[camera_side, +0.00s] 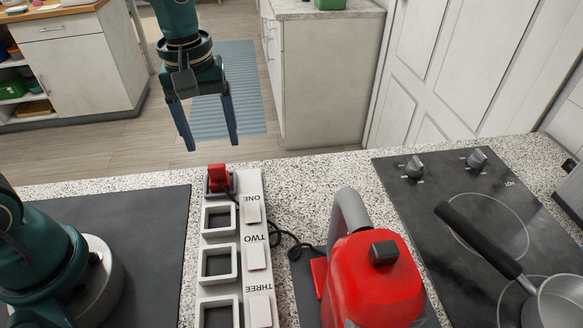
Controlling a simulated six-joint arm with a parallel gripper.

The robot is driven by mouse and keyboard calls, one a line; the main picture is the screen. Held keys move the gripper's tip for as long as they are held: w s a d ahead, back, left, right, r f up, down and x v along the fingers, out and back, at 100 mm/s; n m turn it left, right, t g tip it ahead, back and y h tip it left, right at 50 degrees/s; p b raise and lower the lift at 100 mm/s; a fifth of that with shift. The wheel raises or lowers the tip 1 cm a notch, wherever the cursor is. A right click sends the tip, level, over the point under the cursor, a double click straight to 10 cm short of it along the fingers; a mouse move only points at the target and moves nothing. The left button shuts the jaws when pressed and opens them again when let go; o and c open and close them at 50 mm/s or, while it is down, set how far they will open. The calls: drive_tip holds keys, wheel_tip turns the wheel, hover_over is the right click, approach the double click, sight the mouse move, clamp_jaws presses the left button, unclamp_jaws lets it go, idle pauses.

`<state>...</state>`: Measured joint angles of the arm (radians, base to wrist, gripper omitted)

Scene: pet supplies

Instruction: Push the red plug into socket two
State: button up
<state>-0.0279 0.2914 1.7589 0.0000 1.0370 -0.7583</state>
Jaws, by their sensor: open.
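The red plug (219,177) stands in or on the end socket at the far end of the white power strip (243,183); how deep it sits I cannot tell. Several square sockets run down the strip, beside switches and upside-down labels ONE, TWO and THREE. The label TWO (255,238) lies between two switches, near the middle sockets (219,218) (220,262), which look empty. My gripper (212,148) points down with its fingers apart and empty, appearing above the plug and not touching it.
A red kettle (370,285) with a grey handle stands right of the strip, and a dark cord (285,240) runs between them. A black hob (480,205) with a saucepan (555,300) is at the right. Speckled worktop (310,180) is bare behind the kettle.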

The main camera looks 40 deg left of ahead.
sight(216, 166)
drive_tip(key=shift+s+f+g, duration=0.15)
drive_tip(key=shift+f+g, duration=0.15)
drive_tip(key=shift+f, duration=3.05)
clamp_jaws()
